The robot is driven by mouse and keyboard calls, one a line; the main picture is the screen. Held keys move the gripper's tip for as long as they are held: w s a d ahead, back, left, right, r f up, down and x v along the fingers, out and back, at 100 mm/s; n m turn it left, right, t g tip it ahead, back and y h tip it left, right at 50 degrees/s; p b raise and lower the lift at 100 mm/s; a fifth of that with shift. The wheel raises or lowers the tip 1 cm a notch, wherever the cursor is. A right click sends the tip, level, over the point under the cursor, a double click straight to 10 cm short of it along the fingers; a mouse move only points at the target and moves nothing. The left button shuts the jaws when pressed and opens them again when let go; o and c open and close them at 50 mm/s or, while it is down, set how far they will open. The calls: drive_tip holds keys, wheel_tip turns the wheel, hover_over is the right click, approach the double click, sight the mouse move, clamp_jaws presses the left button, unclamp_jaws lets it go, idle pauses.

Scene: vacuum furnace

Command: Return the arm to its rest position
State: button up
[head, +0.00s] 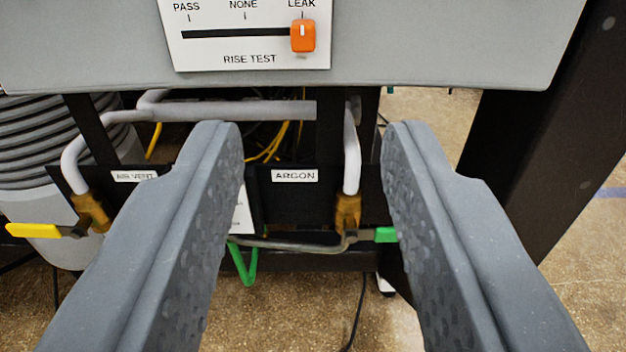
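My gripper (312,140) is open and empty, its two grey fingers wide apart in the head view. Between the fingertips I see the ARGON label (295,176) and the pipework behind it. The fingers point towards the lower front of the furnace and hide parts of the valve panel. The rest of my arm is not in view.
Above is a grey panel (420,45) with the RISE TEST slider (303,36) at LEAK. A yellow-handled valve (35,230) is at left, and a green-handled valve (385,235) is behind the right finger. A black post (550,130) stands right. Speckled floor (290,315) lies below.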

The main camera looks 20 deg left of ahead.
idle(0.4)
drive_tip(key=s+d+r+m+h+p, duration=0.1)
drive_tip(key=d+r+h, duration=0.15)
drive_tip(key=r, duration=1.05)
drive_tip(key=s+d+r+m+h+p, duration=0.15)
drive_tip(key=r+h, duration=0.25)
drive_tip(key=r, duration=1)
drive_tip(key=s+a+r, duration=0.3)
drive_tip(key=s+r, duration=0.5)
drive_tip(key=r, duration=0.1)
drive_tip(key=s+a+r+m+g, duration=0.1)
drive_tip(key=s+a+r, duration=0.3)
drive_tip(key=s+r, duration=0.5)
drive_tip(key=shift+r+g+y, duration=0.3)
drive_tip(key=shift+r+y, duration=0.05)
drive_tip(key=shift+r, duration=0.05)
